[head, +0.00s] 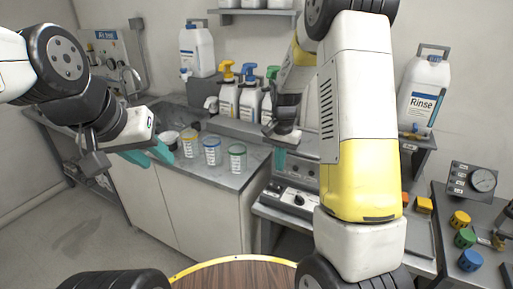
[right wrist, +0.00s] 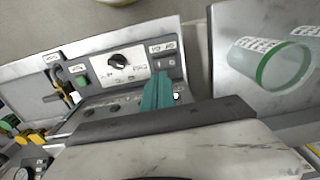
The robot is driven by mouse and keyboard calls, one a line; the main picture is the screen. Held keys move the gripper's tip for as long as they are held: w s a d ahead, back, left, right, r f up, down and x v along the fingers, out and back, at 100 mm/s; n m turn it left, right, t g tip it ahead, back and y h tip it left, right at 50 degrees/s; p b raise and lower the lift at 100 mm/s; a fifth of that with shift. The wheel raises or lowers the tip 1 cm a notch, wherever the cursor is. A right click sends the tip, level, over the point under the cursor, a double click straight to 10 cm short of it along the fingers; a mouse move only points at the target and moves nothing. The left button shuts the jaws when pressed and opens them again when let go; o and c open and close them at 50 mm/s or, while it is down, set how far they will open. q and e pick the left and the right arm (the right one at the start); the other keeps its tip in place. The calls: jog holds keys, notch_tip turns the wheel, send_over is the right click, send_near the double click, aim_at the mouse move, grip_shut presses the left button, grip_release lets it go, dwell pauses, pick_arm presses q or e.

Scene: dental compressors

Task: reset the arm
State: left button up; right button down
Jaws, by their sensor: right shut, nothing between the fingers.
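My right arm rises in front of the head view and reaches over to the counter. Its gripper (head: 279,158) points down in front of the grey control panel, beside the counter's right end. In the right wrist view its teal fingertips (right wrist: 158,92) are together, with nothing between them, in front of the panel with a black knob (right wrist: 121,61). My left gripper (head: 146,156) hangs at the left, in front of the counter. Its teal fingers look spread apart, with nothing seen between them.
Several labelled cups stand on the counter (head: 235,181), including a green-rimmed cup (head: 237,158) close to my right gripper; it also shows in the right wrist view (right wrist: 284,66). Pump bottles (head: 228,98) stand behind. A Rinse jug (head: 422,95) and gauge box (head: 471,181) are right. A round wooden table (head: 235,274) is in front.

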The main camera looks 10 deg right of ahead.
jog(key=s+r+n+t+y, duration=0.1)
jog(key=s+r+n, duration=0.1)
jog(key=s+r, duration=0.4)
jog(key=s+r+n+t, duration=0.1)
jog(key=s+r+t, duration=0.15)
jog(key=r, duration=0.65)
jog(key=s+a+r+n+t, duration=0.1)
jog(key=s+r+n, duration=0.1)
jog(key=s, duration=0.5)
jog(key=s+a+r+n+t+y, duration=0.1)
jog(key=s+r, duration=0.3)
jog(key=s, duration=0.4)
jog(key=shift+s+r+n, duration=0.2)
jog(key=shift+s+n, duration=0.05)
jog(key=shift+n, duration=0.35)
jog(key=shift+t, duration=0.25)
